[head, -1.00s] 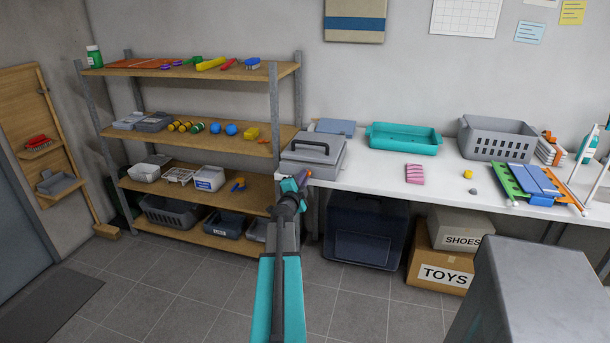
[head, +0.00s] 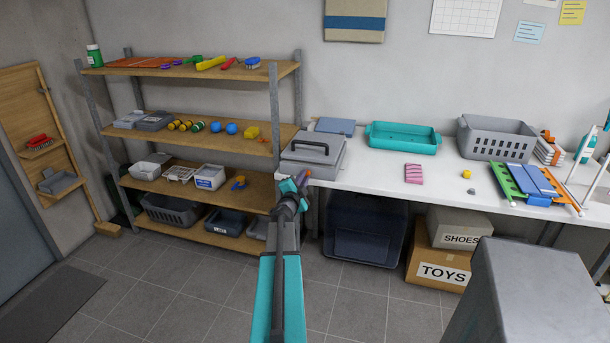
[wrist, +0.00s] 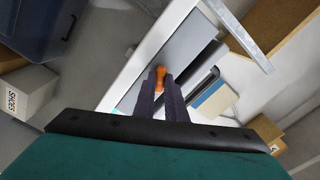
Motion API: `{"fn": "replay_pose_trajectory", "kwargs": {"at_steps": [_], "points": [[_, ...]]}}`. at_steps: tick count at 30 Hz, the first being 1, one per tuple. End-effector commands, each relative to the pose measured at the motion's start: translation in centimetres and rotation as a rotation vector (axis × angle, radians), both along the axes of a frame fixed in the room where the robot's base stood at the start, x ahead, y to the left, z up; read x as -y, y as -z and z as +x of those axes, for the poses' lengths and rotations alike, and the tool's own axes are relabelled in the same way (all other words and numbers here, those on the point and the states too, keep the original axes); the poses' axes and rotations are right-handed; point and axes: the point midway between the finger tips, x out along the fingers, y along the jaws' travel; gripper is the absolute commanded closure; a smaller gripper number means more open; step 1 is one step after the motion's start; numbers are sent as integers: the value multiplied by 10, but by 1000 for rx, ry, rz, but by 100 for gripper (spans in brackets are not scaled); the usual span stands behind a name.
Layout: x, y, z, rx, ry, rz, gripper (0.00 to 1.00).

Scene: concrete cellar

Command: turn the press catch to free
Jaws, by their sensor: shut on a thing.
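The press (head: 312,158) is a grey flat box with a dark bar handle at the left end of the white table. In the wrist view, the press (wrist: 184,48) shows its grey top and dark handle. The orange catch (wrist: 160,71) sits at its front edge. My gripper (wrist: 161,80) is shut on the catch, one dark finger on each side. In the head view my gripper (head: 303,179) is at the press's front corner, and my arm hides most of the catch there.
The white table (head: 375,178) carries a teal tray (head: 403,139), a grey basket (head: 496,138) and a pink striped cloth (head: 413,174). A wooden shelf unit (head: 215,187) stands left. A dark bin (head: 364,230) and cardboard boxes (head: 440,266) are under the table.

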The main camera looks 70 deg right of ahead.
Motion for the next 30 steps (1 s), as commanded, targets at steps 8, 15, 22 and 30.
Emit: {"fn": "replay_pose_trajectory", "kwargs": {"at_steps": [8,15,22,30], "points": [[0,-1,0,-73,0,-3,100],[0,-1,0,-135,-1,-6,100],[0,-1,0,-195,0,-10,100],[0,0,0,-257,0,-13,100]]}}
